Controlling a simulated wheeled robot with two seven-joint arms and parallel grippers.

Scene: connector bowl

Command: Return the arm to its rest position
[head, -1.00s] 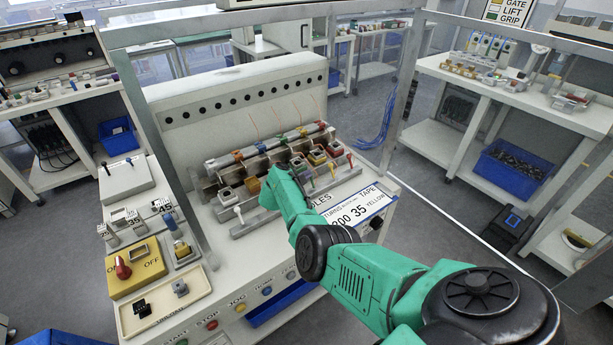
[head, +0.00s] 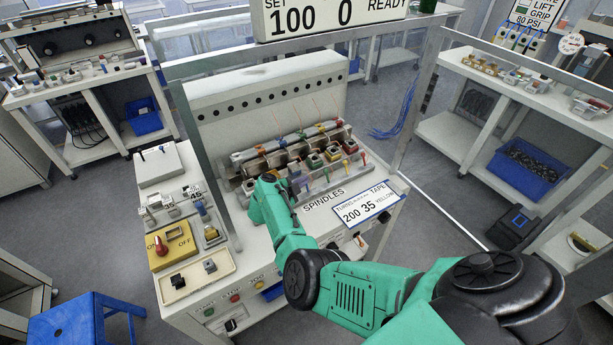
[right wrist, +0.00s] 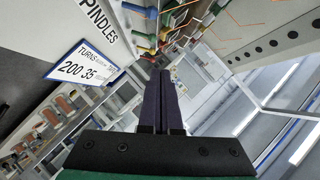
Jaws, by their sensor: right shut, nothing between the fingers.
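My right arm (head: 346,292) is green and black and reaches in from the lower right of the head view. Its wrist end is above the front edge of the white winding machine (head: 262,82), left of the "SPINDLES" lettering. My left gripper is not in either view.
A row of coloured spindles (head: 313,160) stands on the machine. A yellow switch box (head: 173,246) and a small parts tray (head: 195,277) are to the left. A metal frame post (head: 417,110) rises at the right. A blue stool (head: 83,320) stands at the lower left.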

